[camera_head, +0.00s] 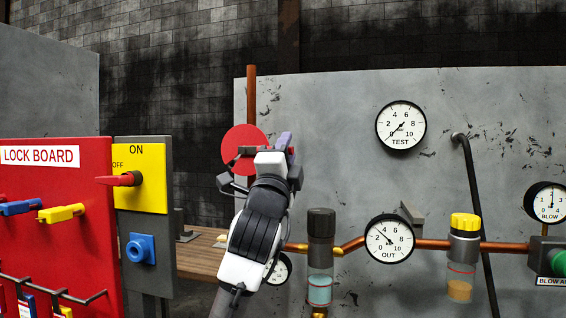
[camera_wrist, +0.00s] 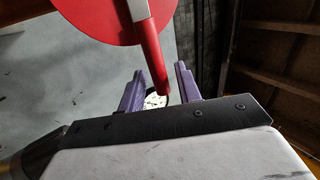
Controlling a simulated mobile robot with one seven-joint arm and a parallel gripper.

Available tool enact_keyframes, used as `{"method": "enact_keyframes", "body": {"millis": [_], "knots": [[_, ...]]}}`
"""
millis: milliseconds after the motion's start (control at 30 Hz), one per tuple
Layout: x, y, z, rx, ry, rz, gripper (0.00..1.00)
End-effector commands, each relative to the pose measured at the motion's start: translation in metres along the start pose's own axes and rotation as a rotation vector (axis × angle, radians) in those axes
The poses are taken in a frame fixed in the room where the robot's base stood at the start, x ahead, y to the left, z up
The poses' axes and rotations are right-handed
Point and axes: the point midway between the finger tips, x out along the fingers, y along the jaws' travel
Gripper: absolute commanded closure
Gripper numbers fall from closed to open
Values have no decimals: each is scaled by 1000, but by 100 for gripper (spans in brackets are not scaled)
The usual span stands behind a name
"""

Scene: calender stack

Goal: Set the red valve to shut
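The red valve shows as a round red disc (camera_head: 236,143) on a brown vertical pipe, partly hidden behind my gripper in the head view. In the wrist view the disc (camera_wrist: 88,14) fills the top, and its lever (camera_wrist: 151,58), pale above and red at the end, reaches down from it. My gripper (camera_wrist: 158,82) has its two purple fingers apart. The lever's red end appears between them, with a gap visible on each side; contact cannot be seen. In the head view my gripper (camera_head: 284,146) is at the disc's right side. Any valve markings are hidden.
A red lock board (camera_head: 60,185) with hanging tags stands at the left. Beside it is a yellow ON/OFF panel (camera_head: 150,195) with a red knob (camera_head: 122,179). Copper piping (camera_head: 345,247), the OUT gauge (camera_head: 389,240) and the TEST gauge (camera_head: 401,125) are on the right.

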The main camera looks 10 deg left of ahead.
Motion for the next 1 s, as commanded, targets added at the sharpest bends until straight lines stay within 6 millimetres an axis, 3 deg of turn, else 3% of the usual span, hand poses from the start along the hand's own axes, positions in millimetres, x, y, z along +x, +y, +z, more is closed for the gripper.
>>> {"method": "enact_keyframes", "body": {"millis": [167,400,600,800,1000], "knots": [[-25,3,1,1,-2,-1,66],[-81,4,1,1,-2,-2,66],[-118,2,1,1,-1,-1,66],[-135,1,0,0,1,0,66],[-137,0,0,-1,0,0,66]]}}
